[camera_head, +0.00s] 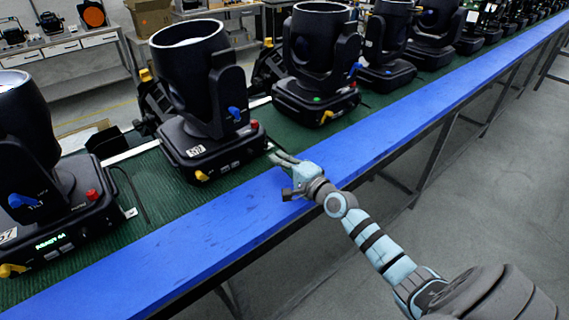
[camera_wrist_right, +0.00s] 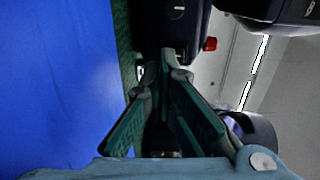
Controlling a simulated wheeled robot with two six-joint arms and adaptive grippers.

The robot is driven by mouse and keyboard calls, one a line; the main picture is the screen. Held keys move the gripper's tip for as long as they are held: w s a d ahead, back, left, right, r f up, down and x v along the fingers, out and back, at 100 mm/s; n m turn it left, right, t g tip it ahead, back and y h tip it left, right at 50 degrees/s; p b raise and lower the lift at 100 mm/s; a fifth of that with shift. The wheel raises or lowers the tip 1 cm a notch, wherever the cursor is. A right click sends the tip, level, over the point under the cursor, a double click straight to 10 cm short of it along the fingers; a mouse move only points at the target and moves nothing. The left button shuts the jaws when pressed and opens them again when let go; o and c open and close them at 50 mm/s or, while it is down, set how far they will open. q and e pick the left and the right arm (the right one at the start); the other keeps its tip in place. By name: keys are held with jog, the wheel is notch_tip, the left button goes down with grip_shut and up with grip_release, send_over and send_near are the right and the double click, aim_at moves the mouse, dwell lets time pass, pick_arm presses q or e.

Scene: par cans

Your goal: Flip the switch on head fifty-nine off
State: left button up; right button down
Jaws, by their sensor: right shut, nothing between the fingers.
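The moving head (camera_head: 190,75) with a white label (camera_head: 195,151), which seems to read 59, stands upright on the green belt. Its black base has a red knob (camera_head: 254,124) at the right corner, a yellow lever (camera_head: 201,176) at the front left, and a blue lever (camera_head: 234,113) on the yoke. I cannot make out its switch. My right gripper (camera_head: 281,158) is shut and empty, close beside the base's right end; contact is unclear. In the wrist view the gripper fingers (camera_wrist_right: 160,75) point at a dark base with a red knob (camera_wrist_right: 210,44). My left gripper is out of view.
A blue rail (camera_head: 150,255) runs along the belt's near edge, under my right wrist. Another head (camera_head: 22,130), labelled 57 with a lit green display, stands left. More heads (camera_head: 315,55) line up to the right. The grey floor (camera_head: 500,190) is clear.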

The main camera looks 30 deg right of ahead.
jog(key=s, duration=0.3)
jog(key=shift+s+d+r, duration=0.15)
jog(key=shift+s, duration=0.1)
jog(key=shift+w, duration=0.1)
